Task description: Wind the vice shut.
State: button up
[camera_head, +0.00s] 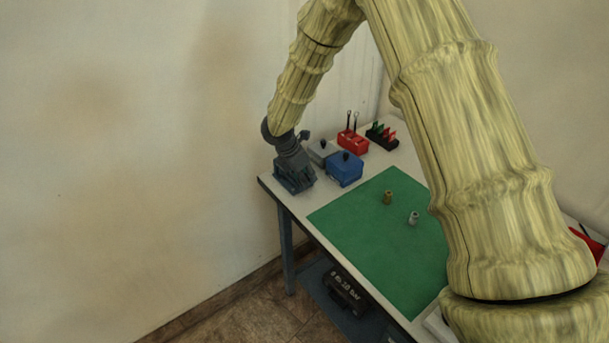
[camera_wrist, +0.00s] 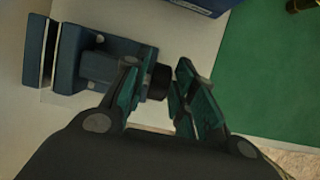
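The dark blue vice (camera_wrist: 85,62) stands at the far left corner of the table, and it also shows in the head view (camera_head: 296,181). In the wrist view its two jaw plates (camera_wrist: 35,52) are at the left with a narrow gap between them. A black round end piece (camera_wrist: 159,82), apparently the vice's handle hub, is at its right end. My gripper (camera_wrist: 158,80) is open, with one finger on each side of this black piece. The left finger overlaps the vice in view; whether it touches is unclear. The right finger looks apart from the black piece.
A blue box with a black knob (camera_head: 345,169) stands right beside the vice, with a grey one (camera_head: 321,152) behind. A red block (camera_head: 352,142) and a dark rack (camera_head: 382,136) stand further back. Two small cylinders (camera_head: 388,197) (camera_head: 413,218) stand on the green mat (camera_head: 370,236). A wall is close at left.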

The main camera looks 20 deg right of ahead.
grip_shut()
jog(key=shift+d+r+y+p, duration=0.15)
jog(key=shift+y+p, duration=0.25)
jog(key=shift+p, duration=0.5)
jog(key=shift+g+y+p, duration=0.4)
jog(key=shift+y+p, duration=0.1)
jog(key=shift+p, duration=0.3)
jog(key=y+p, duration=0.2)
jog(key=shift+w+d+f+g+y, duration=0.2)
jog(key=shift+d+g+y, duration=0.1)
jog(key=shift+g, duration=0.1)
jog(key=shift+d+f+g+y, duration=0.15)
jog(key=shift+g+y, duration=0.1)
jog(key=shift+y, duration=0.35)
jog(key=shift+a+f+g+y, duration=0.1)
jog(key=shift+g+y, duration=0.15)
jog(key=shift+y, duration=0.35)
jog(key=shift+d+y, duration=0.1)
jog(key=shift+y, duration=0.3)
